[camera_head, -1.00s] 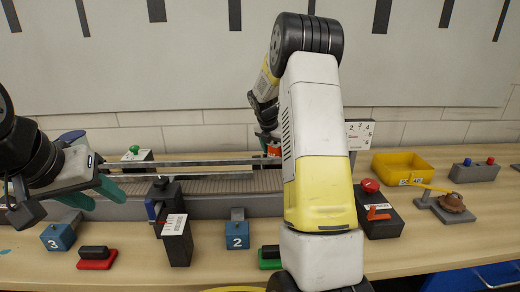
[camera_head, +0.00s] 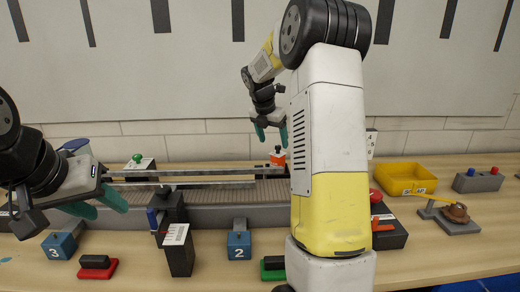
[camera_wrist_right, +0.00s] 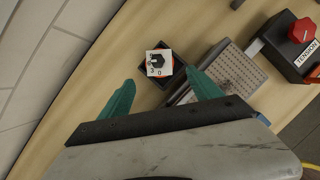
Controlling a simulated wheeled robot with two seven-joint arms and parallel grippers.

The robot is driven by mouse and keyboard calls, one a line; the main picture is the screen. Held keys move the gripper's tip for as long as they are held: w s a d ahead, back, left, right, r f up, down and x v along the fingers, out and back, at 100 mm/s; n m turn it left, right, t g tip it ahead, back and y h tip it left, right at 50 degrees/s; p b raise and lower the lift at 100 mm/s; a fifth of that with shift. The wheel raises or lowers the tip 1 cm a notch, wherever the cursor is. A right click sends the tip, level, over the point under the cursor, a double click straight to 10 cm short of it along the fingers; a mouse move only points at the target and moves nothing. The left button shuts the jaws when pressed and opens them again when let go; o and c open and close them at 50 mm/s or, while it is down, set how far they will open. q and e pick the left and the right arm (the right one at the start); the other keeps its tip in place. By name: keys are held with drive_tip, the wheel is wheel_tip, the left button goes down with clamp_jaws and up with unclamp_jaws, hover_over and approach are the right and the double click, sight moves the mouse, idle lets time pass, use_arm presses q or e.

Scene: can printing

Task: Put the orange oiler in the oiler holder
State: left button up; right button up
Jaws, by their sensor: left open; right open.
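A small orange piece with a dark top (camera_head: 277,159), which looks like the orange oiler, stands behind the far end of the conveyor. My right gripper (camera_head: 270,133) is open and empty above it, green fingers pointing down. In the right wrist view, between and beyond the open fingers (camera_wrist_right: 163,95), a small white-topped piece with a dark hexagon (camera_wrist_right: 158,64) sits on or in a dark block (camera_wrist_right: 150,97), possibly the oiler and its holder; I cannot tell how deep it is seated. My left gripper (camera_head: 92,202) is open and empty at the left, by the conveyor's near end.
The conveyor (camera_head: 225,212) with metal rails crosses the middle. A yellow bin (camera_head: 405,180), a grey stand with a brown round part and yellow lever (camera_head: 457,212), and a red-knobbed tension box (camera_head: 390,235) are at the right. My right arm hides part of the table.

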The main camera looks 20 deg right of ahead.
drive_tip(key=s+a+r+m+t+y, duration=0.1)
drive_tip(key=s+a+r+m, duration=0.3)
drive_tip(key=s+m, duration=0.3)
drive_tip(key=s+a+r+m+t+y, duration=0.15)
drive_tip(key=s+a+r+m, duration=0.3)
drive_tip(key=s, duration=0.45)
drive_tip(key=s+a+f+m+y, duration=0.1)
drive_tip(key=s+a+m, duration=0.2)
drive_tip(key=s+m, duration=0.4)
drive_tip(key=s+a+f+m+y, duration=0.1)
drive_tip(key=s+a+m, duration=0.3)
drive_tip(key=s, duration=0.6)
drive_tip(key=m+t+y, duration=0.1)
drive_tip(key=m, duration=0.1)
drive_tip(key=shift+f+m, duration=0.25)
drive_tip(key=shift+m, duration=0.1)
drive_tip(key=shift+a, duration=0.1)
